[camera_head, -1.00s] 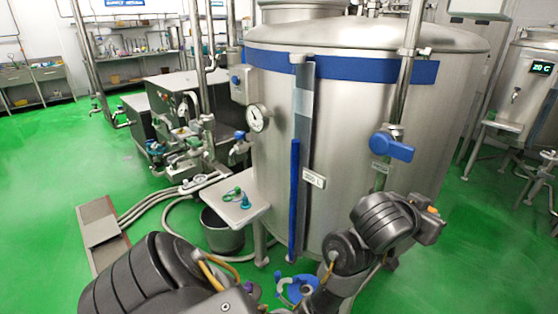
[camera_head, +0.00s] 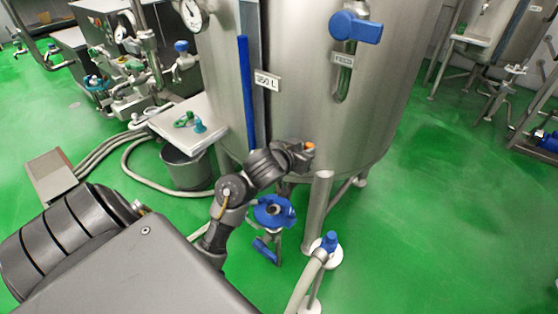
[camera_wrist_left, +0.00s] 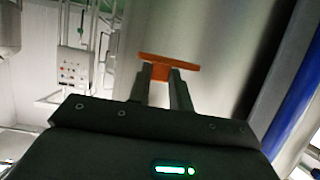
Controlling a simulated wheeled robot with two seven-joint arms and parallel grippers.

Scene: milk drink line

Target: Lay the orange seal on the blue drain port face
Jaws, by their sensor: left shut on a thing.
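My left gripper (camera_head: 305,152) is shut on the orange seal (camera_head: 311,146), which shows as a small orange patch at its tip in front of the steel tank. In the left wrist view the seal (camera_wrist_left: 170,62) is a flat orange bar seen edge-on, its stem between the two fingertips (camera_wrist_left: 161,76). The blue drain port (camera_head: 286,217) is a blue ring with a dark centre under the tank, below and slightly left of the gripper. The gripper and seal are apart from it. My right gripper is not in view.
A blue valve handle (camera_head: 265,251) hangs below the port. A tank leg (camera_head: 319,212) and a hose (camera_head: 303,284) with a blue-topped white stand (camera_head: 329,243) are to its right. A steel side shelf (camera_head: 165,124) holds green and teal parts, with a bucket (camera_head: 187,170) below.

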